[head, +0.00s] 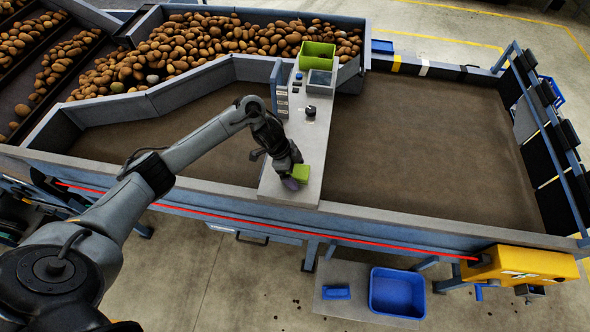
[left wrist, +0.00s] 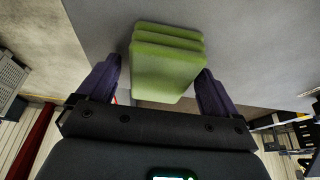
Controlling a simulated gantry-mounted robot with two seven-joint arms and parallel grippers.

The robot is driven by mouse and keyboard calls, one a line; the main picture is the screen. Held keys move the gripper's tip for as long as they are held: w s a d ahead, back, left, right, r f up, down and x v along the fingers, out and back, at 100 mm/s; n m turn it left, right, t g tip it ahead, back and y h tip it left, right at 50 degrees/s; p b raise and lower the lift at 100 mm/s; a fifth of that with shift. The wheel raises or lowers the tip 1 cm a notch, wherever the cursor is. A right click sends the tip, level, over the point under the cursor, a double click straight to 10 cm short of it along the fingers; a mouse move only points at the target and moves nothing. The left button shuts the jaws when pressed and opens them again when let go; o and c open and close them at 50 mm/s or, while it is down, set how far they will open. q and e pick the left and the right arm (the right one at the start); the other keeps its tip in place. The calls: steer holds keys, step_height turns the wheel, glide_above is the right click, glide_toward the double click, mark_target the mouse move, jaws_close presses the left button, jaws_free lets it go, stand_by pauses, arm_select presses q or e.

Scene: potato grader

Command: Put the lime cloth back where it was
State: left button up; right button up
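The lime cloth (head: 303,172) is a small folded stack at the near end of the grey console top (head: 300,150). In the left wrist view the cloth (left wrist: 167,65) shows several folded layers. My left gripper (head: 291,183) is low over that end of the console, beside the cloth. In the left wrist view its two purple fingers (left wrist: 160,88) are spread apart, one on each side of the cloth. A gap shows at the left finger; the right finger is very close to the cloth, and contact cannot be told. My right gripper is not in view.
A lime open bin (head: 318,55) stands at the console's far end, by a small screen and a black knob (head: 310,111). Potatoes (head: 200,45) fill the belt behind. The brown belt (head: 420,140) on the right is empty. A blue crate (head: 397,292) stands low in front.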

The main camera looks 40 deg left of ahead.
arm_select(q)
steer(key=shift+r, duration=0.15)
steer(key=v, duration=1.1)
steer(key=d+f, duration=0.1)
steer(key=d, duration=0.3)
steer(key=d+f+m+t, duration=0.1)
steer(key=d+f, duration=0.1)
steer(key=d, duration=0.2)
steer(key=d+f+m+t, duration=0.1)
steer(key=d, duration=0.3)
steer(key=shift+w+d+f+h, duration=0.25)
steer(key=shift+f+h, duration=0.05)
steer(key=shift+f, duration=0.1)
steer(key=s+d+n+t, duration=0.3)
steer(key=s+d+t, duration=0.1)
steer(key=d, duration=0.6)
steer(key=s+a+n+g+y, duration=0.2)
steer(key=s+a+n, duration=0.1)
steer(key=s, duration=0.6)
steer(key=s+a+f+n+g+y, duration=0.1)
steer(key=s+a+n, duration=0.3)
steer(key=s, duration=0.6)
steer(key=shift+s+a+f+n+g+y, duration=0.2)
steer(key=shift+a+n+g+y, duration=0.1)
steer(key=shift+n+g+y, duration=0.5)
